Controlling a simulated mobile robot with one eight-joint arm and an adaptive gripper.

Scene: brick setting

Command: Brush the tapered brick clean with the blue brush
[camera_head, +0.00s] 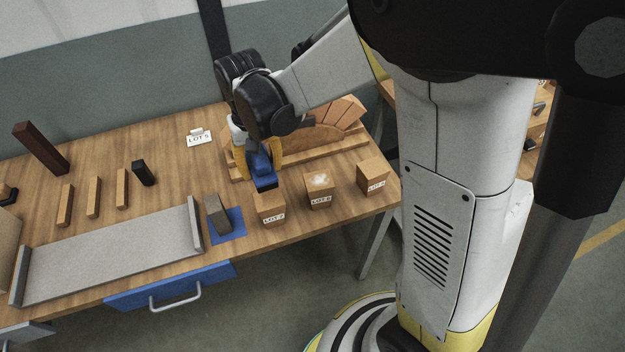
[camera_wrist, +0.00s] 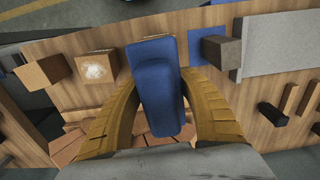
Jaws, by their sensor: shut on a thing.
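My gripper (camera_head: 259,158) has yellow fingers shut on the blue brush (camera_head: 264,178), which also fills the middle of the wrist view (camera_wrist: 160,85). The brush is just behind the left labelled brick (camera_head: 268,208) and hides most of it in the wrist view; I cannot tell if they touch. A middle labelled brick (camera_head: 319,190) has a white dusty patch on top, also clear in the wrist view (camera_wrist: 96,72). A right labelled brick (camera_head: 372,176) has a plain top. A grey-brown block (camera_head: 217,213) stands on a blue pad (camera_head: 232,225). I cannot tell which is tapered.
A brick arch (camera_head: 315,138) on a wooden base stands behind the labelled bricks. A white LOT 5 card (camera_head: 199,139) stands at the back. A blue drawer (camera_head: 170,288) is in front.

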